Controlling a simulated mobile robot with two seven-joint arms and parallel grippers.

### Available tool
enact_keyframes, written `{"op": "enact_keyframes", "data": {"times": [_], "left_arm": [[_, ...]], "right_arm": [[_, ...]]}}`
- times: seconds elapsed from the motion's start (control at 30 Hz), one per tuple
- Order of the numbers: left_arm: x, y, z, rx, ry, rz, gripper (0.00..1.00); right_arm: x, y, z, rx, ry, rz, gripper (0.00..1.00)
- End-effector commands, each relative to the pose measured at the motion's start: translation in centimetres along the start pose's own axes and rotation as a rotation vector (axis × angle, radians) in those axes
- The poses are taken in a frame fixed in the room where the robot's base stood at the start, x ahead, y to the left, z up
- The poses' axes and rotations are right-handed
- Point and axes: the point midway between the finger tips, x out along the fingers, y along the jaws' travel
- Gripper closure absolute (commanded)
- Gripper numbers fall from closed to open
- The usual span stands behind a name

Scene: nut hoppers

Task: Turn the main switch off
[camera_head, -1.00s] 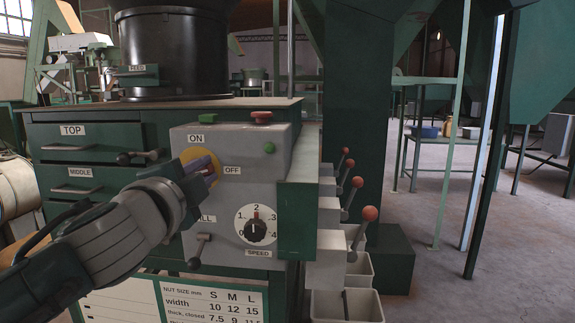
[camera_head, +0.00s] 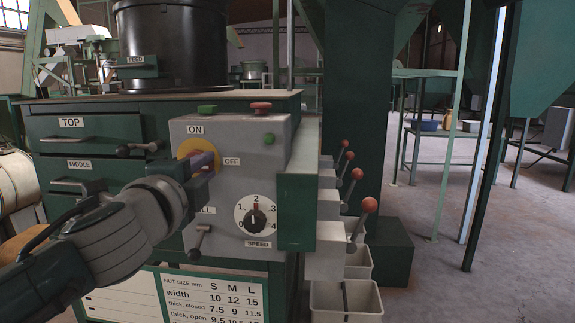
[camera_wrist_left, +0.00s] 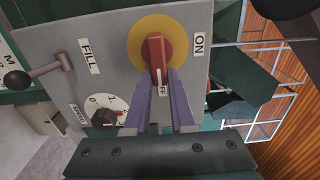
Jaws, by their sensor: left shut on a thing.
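The main switch is a red handle (camera_wrist_left: 157,55) on a yellow disc (camera_head: 187,151) on the grey control box (camera_head: 180,133). In the left wrist view the handle's white mark faces the OFF label, which the fingers partly hide there. The ON label (camera_wrist_left: 199,45) lies to the side of the handle. My left gripper (camera_head: 204,162) is shut on the handle, with a purple finger on each side of it. In the head view the gripper hides most of the handle. My right gripper is not in view.
A speed dial (camera_head: 256,217) and a small lever (camera_head: 199,240) sit below on the box. Red-knobbed levers (camera_head: 369,205) stick out at the right, above pale bins (camera_head: 345,302).

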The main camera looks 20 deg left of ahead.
Motion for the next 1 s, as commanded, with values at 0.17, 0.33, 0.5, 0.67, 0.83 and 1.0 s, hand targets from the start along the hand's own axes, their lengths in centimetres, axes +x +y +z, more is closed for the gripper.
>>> {"op": "enact_keyframes", "data": {"times": [0.17, 0.33, 0.5, 0.67, 0.83, 1.0], "left_arm": [[0.0, 0.1, 0.0, 0.004, 0.000, 0.001, 0.70], [0.0, 0.1, 0.0, 0.002, 0.000, 0.001, 0.51], [0.0, 0.1, 0.0, 0.001, 0.000, 0.001, 0.47], [-0.3, 0.1, 0.0, 0.000, 0.000, 0.002, 0.47], [-2.4, 0.0, 0.0, 0.001, 0.001, 0.002, 0.47], [-5.8, 0.2, 0.0, -0.001, 0.001, 0.004, 0.47]], "right_arm": [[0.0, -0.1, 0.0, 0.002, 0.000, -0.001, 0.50], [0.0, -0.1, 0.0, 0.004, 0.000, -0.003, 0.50], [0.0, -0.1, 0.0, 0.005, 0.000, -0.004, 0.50], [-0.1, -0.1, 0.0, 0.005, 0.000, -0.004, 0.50], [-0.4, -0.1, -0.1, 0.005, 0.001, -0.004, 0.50], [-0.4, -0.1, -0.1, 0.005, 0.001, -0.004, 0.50]]}}
